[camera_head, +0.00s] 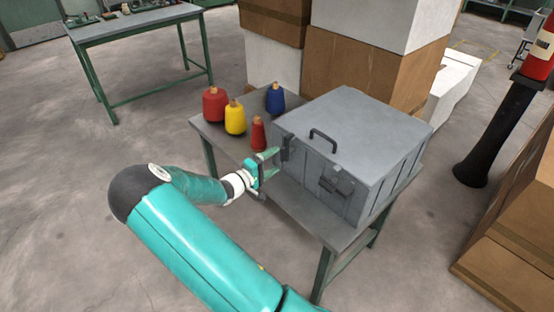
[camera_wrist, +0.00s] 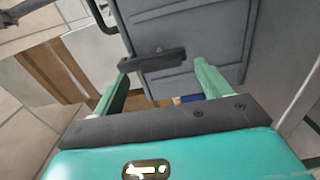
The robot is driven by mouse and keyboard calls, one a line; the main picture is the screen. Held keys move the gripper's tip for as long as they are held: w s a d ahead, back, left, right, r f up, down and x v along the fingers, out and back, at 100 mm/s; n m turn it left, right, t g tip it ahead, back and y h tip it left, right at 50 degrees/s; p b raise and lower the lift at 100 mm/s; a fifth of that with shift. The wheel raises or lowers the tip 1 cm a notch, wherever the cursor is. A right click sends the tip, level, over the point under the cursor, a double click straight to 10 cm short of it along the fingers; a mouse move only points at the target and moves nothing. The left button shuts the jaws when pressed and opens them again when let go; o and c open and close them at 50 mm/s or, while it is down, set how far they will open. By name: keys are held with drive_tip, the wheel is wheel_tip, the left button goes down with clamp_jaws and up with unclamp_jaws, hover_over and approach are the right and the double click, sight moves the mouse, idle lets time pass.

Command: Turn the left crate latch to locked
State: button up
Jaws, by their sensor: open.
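The grey crate (camera_head: 372,140) stands on a small table, its lid shut, with a black handle (camera_head: 322,136) on top. Its left latch (camera_head: 286,148) is a dark piece at the left of the front face. In the wrist view the latch (camera_wrist: 155,60) is a dark bar lying nearly crosswise, slightly tilted, just beyond my fingertips. My gripper (camera_head: 275,163) is open in front of this latch, its fingers pointing at it. In the wrist view my gripper (camera_wrist: 160,72) has nothing between its fingers. I cannot tell whether a finger touches the bar. The right latch (camera_head: 338,186) is clear of my gripper.
Red, yellow and blue spools (camera_head: 235,118) stand on the table (camera_head: 312,208) left of the crate, a small red one (camera_head: 258,134) close to my gripper. Stacked cartons (camera_head: 350,68) rise behind. A black post (camera_head: 495,135) stands right. Floor at left is open.

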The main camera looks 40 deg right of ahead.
drive_tip(key=a, duration=1.1)
drive_tip(key=shift+s, duration=0.2)
